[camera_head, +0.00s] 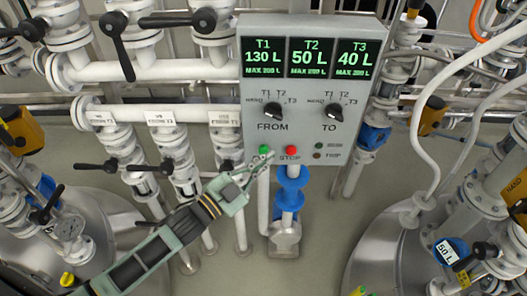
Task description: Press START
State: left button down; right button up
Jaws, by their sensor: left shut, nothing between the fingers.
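The grey control panel (300,85) stands at the top centre. Its green button (264,150) sits at the lower left, beside the red STOP button (291,151). The label under the green button is mostly covered by my gripper. My left gripper (254,168) reaches in from the lower left, shut and empty, with its fingertips just below the green button. I cannot tell whether the tips touch the panel. My right gripper is not in view.
Displays (312,58) read T1 130 L, T2 50 L and T3 40 L. Below are the FROM knob (272,110) and TO knob (333,112). White pipes with black-handled valves (160,150) crowd the left. A blue-flanged pipe (291,190) stands below the panel.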

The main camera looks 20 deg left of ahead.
pick_arm(q)
jog(key=shift+w, duration=0.1)
dwell(0.6)
jog(key=shift+w+a, duration=0.15)
jog(key=shift+w, duration=0.15)
jog(key=shift+w+a, duration=0.15)
jog(key=shift+w, duration=0.35)
dwell(0.7)
jog(key=shift+s, duration=0.1)
jog(key=shift+s+d+p, duration=0.25)
jog(key=shift+s+p, duration=0.1)
jog(key=shift+s, duration=0.45)
jog(key=shift+s+d+p, duration=0.25)
jog(key=shift+s+p, duration=0.05)
jog(key=shift+s, duration=0.5)
jog(key=shift+s+d+p, duration=0.2)
jog(key=shift+s+p, duration=0.1)
jog(key=shift+s, duration=0.5)
jog(key=shift+s+d+p, duration=0.25)
jog(key=shift+s+p, duration=0.05)
jog(key=shift+s, duration=0.5)
